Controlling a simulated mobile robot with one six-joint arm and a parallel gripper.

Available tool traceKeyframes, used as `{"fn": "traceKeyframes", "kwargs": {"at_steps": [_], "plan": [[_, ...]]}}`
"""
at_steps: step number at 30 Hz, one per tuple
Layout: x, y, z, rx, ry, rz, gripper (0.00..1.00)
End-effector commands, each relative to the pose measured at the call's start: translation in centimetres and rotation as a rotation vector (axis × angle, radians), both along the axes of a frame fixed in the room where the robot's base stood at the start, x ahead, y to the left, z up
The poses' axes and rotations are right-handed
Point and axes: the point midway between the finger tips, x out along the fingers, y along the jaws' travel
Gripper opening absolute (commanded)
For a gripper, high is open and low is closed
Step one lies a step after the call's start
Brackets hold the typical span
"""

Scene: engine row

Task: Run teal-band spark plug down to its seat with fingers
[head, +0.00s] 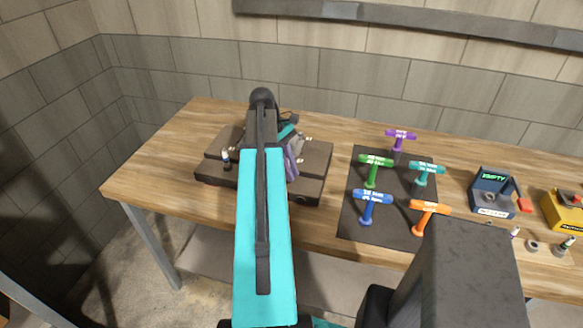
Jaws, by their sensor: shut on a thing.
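The dark engine block (218,176) lies on the left part of the wooden bench. My teal and dark arm reaches over it and covers its middle. A small white spark plug (226,158) with a dark lower part and a bluish band stands upright at the block's left. Small pale tips show at the block's right side, too small to identify.
A dark mat (349,222) right of the block holds purple (400,135), green (375,161), teal (427,168), blue (372,197) and orange (430,206) T-handle tools. A blue-grey tester box (493,193) and a yellow box (566,210) stand farther right. Small parts (533,246) lie at the front right.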

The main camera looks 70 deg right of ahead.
Motion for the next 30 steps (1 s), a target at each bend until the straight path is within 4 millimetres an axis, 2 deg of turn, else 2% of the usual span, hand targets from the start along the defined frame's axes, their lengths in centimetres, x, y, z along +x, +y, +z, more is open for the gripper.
{"fn": "traceKeyframes", "kwargs": {"at_steps": [8, 9, 12, 13, 23, 30], "plan": [[-0.08, 0.15, -0.08, 0.004, 0.001, 0.002, 0.0], [-0.09, 0.15, -0.09, 0.004, 0.001, 0.002, 0.16], [-0.11, 0.11, -0.07, 0.003, 0.001, 0.002, 0.33], [-0.12, 0.1, -0.07, 0.003, 0.001, 0.001, 0.35], [-0.09, -0.02, 0.03, 0.0, 0.001, 0.002, 0.35], [0.33, -0.21, 0.8, -0.001, 0.001, 0.003, 0.35]]}}
